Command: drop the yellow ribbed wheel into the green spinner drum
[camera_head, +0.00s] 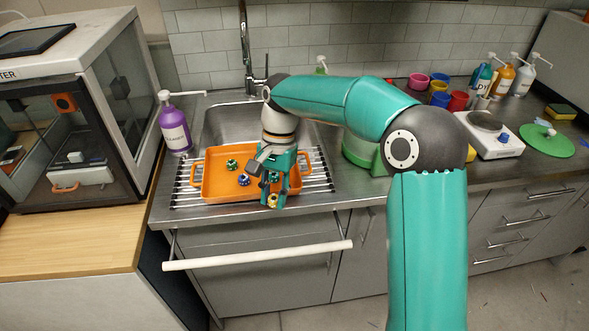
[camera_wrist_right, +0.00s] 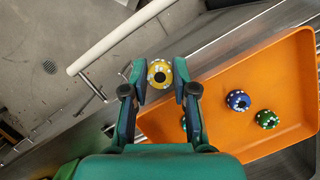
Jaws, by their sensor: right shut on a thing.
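The yellow ribbed wheel (camera_wrist_right: 159,74) is held between the fingertips of my right gripper (camera_wrist_right: 160,78) in the right wrist view. In the head view the wheel (camera_head: 272,200) shows low between the fingers of my right gripper (camera_head: 274,198), at the front edge of the orange tray. The green spinner drum (camera_head: 362,152) stands to the right of the sink, partly hidden behind my right arm. My left gripper is not in view.
The orange tray (camera_head: 222,198) lies on a wire rack and holds blue and green wheels (camera_head: 232,164). A purple bottle (camera_head: 174,128) stands left of the sink. A scale (camera_head: 489,142) and green disc (camera_head: 546,141) lie at right.

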